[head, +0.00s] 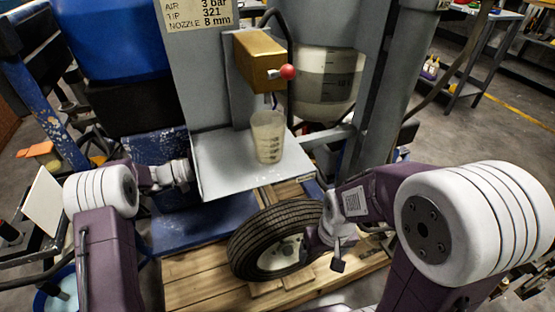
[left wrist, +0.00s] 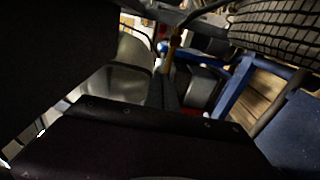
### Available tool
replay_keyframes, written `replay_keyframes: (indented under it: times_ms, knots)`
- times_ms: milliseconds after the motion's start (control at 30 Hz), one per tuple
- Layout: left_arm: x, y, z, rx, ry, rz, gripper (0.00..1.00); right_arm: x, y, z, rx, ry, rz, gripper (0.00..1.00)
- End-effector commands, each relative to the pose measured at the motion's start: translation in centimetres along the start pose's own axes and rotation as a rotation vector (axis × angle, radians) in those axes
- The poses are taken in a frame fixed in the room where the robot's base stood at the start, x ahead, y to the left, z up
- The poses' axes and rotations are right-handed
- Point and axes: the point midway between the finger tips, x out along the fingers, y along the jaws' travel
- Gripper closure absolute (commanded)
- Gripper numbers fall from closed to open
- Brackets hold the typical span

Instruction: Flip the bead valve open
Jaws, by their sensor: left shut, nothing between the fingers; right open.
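A brass valve block (head: 259,58) sits on the grey upright panel of the machine. A red ball knob (head: 287,72) sticks out from its lower right side on a short stem. A clear graduated cup (head: 268,136) stands below it on a grey shelf (head: 215,165). My left gripper (head: 184,184) is low at the shelf's left edge, apart from the valve; its fingers are small here. In the left wrist view its dark fingers (left wrist: 163,92) are together and empty. My right gripper (head: 324,252) is open and empty beside the tyre, well below the valve.
A tyre (head: 254,238) leans on the wooden pallet (head: 192,272) below the shelf. A bead tank (head: 328,85) and a dark hose (head: 289,30) stand right of and behind the valve. The space in front of the red knob is clear.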

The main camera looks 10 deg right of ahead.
Motion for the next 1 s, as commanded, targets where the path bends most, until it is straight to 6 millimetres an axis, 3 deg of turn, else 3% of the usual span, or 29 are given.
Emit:
replay_keyframes:
  times_ms: [367, 467, 867, 1000]
  knots:
    - [0.3, 0.1, -0.1, 0.005, 0.003, 0.012, 1.00, 0.1, 0.0, 0.0, 0.000, 0.000, 0.000, 0.17]
    - [1.5, 0.0, -0.1, 0.006, 0.000, 0.010, 1.00, 0.6, 0.0, 0.1, 0.000, 0.000, 0.000, 0.17]
    - [10.1, 0.0, 0.0, 0.006, -0.001, 0.011, 1.00, 2.9, 0.1, 0.3, 0.000, 0.000, 0.000, 0.17]
    - [10.6, 0.0, 2.0, 0.003, 0.002, 0.010, 1.00, 3.8, 0.1, 0.4, 0.000, -0.001, 0.000, 0.17]
